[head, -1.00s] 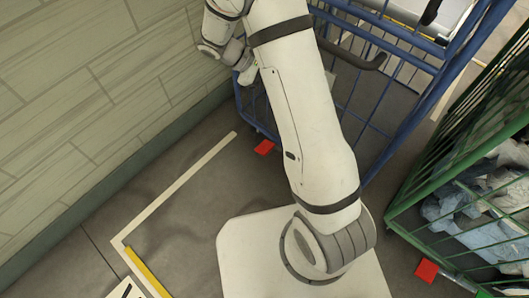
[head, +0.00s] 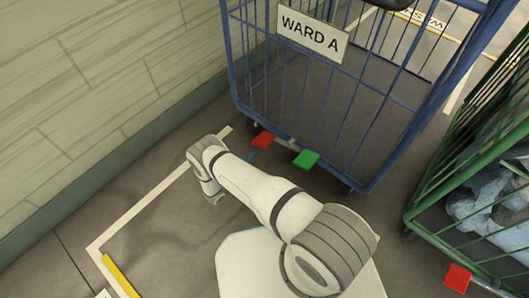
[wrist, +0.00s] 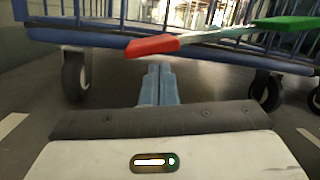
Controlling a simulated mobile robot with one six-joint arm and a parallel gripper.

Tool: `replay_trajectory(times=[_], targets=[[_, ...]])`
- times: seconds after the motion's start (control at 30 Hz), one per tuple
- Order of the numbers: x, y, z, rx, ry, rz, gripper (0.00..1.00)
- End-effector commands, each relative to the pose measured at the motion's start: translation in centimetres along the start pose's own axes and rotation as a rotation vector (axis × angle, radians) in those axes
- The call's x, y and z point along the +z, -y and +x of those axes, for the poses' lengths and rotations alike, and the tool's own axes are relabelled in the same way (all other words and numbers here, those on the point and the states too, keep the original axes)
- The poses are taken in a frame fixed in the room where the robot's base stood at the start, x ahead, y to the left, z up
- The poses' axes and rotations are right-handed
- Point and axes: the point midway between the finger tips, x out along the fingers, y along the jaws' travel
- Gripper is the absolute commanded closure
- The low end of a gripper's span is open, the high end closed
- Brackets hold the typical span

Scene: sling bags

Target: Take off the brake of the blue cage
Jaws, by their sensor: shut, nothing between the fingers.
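The blue cage (head: 322,92) stands ahead, with a "WARD A" sign (head: 312,33) on its near side. At its lower near edge are a red pedal (head: 263,140) and a green pedal (head: 306,159). In the wrist view the red pedal (wrist: 152,46) is at the lower end of a tilted bar, and the green pedal (wrist: 290,23) is higher at right. My gripper (wrist: 157,72) is shut and empty, its blue fingertips just below the red pedal in the picture; contact cannot be told. In the head view my arm hides most of the gripper; a bit of blue finger (head: 251,156) shows.
A green cage (head: 425,212) with bagged contents stands close at right, with its own red pedal (head: 457,278). A wall (head: 100,90) runs along the left. Caster wheels (wrist: 76,75) of the blue cage flank my fingers. Floor between wall and arm is clear.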

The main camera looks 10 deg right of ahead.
Motion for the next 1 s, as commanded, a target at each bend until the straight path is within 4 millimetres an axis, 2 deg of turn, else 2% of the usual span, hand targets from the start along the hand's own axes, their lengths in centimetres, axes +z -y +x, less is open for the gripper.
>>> replay_trajectory(times=[0.03, 0.1, 0.23, 0.6, 0.73, 0.87, 1.0], targets=[[-2.6, 0.1, -1.0, 0.033, 0.023, -0.018, 1.00], [-4.4, 0.2, -1.9, 0.071, 0.051, -0.035, 1.00], [-6.3, 0.4, -2.9, 0.113, 0.082, -0.053, 1.00], [-6.6, 0.5, -3.1, 0.124, 0.091, -0.056, 1.00], [-6.5, 0.4, -2.6, 0.123, 0.090, -0.056, 1.00], [-6.5, 0.2, -1.0, 0.120, 0.089, -0.056, 1.00], [-6.3, -0.1, 1.8, 0.118, 0.088, -0.056, 1.00]])
